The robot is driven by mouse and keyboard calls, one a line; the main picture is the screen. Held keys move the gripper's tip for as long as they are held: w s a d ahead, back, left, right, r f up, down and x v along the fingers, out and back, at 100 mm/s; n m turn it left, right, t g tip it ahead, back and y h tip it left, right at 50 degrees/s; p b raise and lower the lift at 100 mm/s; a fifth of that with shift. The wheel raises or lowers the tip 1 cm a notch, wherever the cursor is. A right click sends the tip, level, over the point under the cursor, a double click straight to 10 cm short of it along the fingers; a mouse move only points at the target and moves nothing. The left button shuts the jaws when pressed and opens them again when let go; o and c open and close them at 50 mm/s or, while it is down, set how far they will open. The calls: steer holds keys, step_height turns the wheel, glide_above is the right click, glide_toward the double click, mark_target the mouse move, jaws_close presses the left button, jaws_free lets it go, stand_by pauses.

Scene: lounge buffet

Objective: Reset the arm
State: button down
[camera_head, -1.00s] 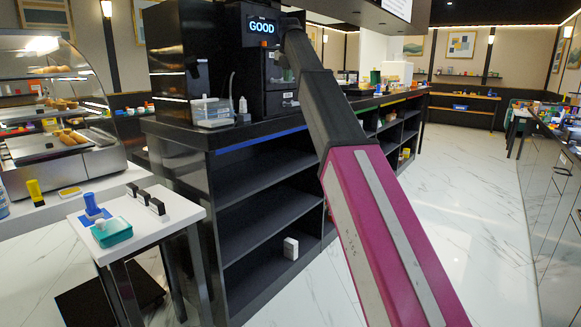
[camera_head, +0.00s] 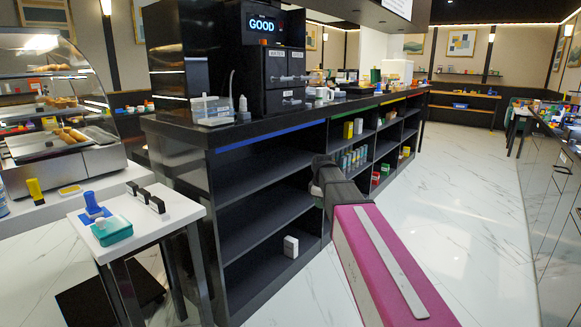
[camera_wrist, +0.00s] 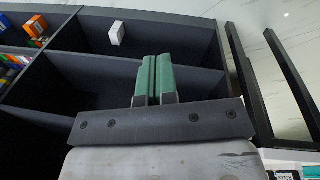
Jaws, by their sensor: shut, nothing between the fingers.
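My gripper (camera_wrist: 153,80) shows in the wrist view with its two green fingers together and nothing between them. It is in front of the dark shelf unit (camera_wrist: 70,80), and the shelf boards lie beyond the fingers. In the head view my arm reaches from the lower right toward the open shelves of the counter (camera_head: 260,180).
A small white table (camera_head: 150,228) at the left holds a teal container (camera_head: 112,230) and a blue object (camera_head: 91,205). A machine reading GOOD (camera_head: 268,55) stands on the counter. Open marble floor (camera_head: 460,190) lies right of the shelves.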

steer(key=s+d+f+m, duration=0.3)
steer(key=s+f+m, duration=0.3)
steer(key=s+f, duration=0.4)
steer(key=s+d+f+m+g, duration=0.1)
steer(key=s+d+f+m, duration=0.3)
steer(key=s+f+m, duration=0.3)
steer(key=s+f, duration=0.4)
steer(key=s, duration=0.2)
steer(key=shift+s+g, duration=0.2)
steer(key=shift+g, duration=0.1)
stand_by(1.1)
